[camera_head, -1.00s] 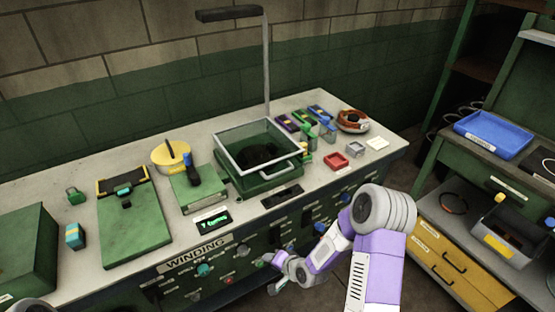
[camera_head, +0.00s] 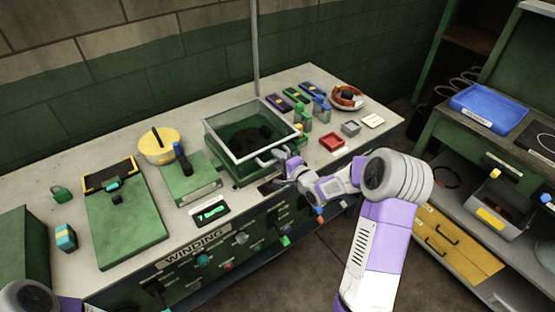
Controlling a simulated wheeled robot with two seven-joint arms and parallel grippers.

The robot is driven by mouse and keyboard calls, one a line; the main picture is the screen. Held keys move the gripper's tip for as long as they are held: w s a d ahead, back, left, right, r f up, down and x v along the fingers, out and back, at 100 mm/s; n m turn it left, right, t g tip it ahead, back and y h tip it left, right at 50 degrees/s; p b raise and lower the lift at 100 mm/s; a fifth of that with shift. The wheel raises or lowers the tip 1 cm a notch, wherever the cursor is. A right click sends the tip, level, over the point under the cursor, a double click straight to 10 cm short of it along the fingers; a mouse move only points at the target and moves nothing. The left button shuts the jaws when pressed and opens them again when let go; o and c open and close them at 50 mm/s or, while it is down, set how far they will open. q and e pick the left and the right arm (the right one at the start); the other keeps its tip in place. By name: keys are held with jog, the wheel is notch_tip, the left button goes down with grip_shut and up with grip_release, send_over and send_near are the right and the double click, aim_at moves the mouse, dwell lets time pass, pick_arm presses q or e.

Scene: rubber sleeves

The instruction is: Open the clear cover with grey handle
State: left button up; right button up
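Dark contents show dimly through the clear pane. My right gripper (camera_head: 284,166) is at the front right of the box, close beside the handle. Its fingers are small and overlap the handle, so I cannot tell whether they touch it or how far they are open. My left gripper is out of view; only part of my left arm shows at the lower left corner.
A yellow round pot (camera_head: 158,147) and a green block (camera_head: 190,180) stand left of the box. Small bottles (camera_head: 320,108) and a red tray (camera_head: 331,140) are to its right. A thin upright post (camera_head: 255,55) rises behind. The panel below carries knobs.

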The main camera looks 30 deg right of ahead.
jog(key=shift+w, duration=0.35)
grip_shut()
